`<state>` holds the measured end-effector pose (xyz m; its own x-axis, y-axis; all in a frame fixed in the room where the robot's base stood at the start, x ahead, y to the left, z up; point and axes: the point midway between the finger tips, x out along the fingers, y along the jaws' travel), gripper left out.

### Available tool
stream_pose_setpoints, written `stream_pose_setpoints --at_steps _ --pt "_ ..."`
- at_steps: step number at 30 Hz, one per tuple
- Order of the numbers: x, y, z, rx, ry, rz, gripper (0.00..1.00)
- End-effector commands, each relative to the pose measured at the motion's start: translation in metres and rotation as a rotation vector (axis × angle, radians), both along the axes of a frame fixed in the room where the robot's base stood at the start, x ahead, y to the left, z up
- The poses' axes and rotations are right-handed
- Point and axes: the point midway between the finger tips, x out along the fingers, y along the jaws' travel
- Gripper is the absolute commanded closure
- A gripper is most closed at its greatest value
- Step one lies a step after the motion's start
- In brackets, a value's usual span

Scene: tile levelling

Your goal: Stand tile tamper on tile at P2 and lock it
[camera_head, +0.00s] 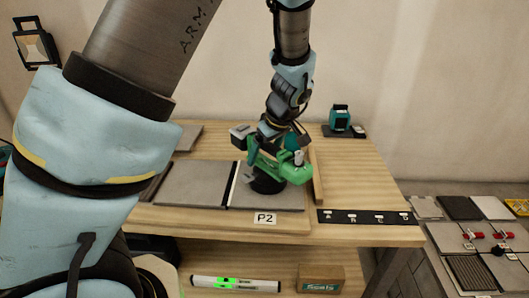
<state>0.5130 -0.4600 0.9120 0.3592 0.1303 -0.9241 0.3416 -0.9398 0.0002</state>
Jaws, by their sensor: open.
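The green tile tamper (284,169) stands on its dark round base on the grey tile (284,198) behind the P2 label (264,218). It looks upright. My gripper (268,140) is right at the top of the tamper, its fingers partly hidden by the arm and the green body. It is open, and I cannot tell whether it touches the tamper. The state of the lock on the tamper is too small to tell.
Another grey tile (192,183) lies left of a dark gap strip. A wooden rail (316,175) stands right of the tile. A black lettered strip (366,217) lies at the bench's front right. A teal device (340,117) stands behind. A spirit level (236,283) lies on the lower shelf.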

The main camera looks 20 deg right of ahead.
Motion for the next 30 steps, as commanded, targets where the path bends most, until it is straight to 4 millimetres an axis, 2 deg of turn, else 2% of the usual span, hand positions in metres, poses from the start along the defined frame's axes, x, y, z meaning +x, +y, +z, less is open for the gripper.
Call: stream_pose_setpoints --at_steps 5,15,21,30 --pt "-0.003 -0.002 0.008 -0.001 -0.001 -0.002 0.08" --pt "-0.026 -0.011 0.066 -0.006 -0.002 -0.003 0.08" --pt "-0.035 -0.014 0.092 -0.003 -0.001 -0.002 0.08" --pt "-0.039 -0.014 0.101 -0.001 0.000 0.001 0.08"
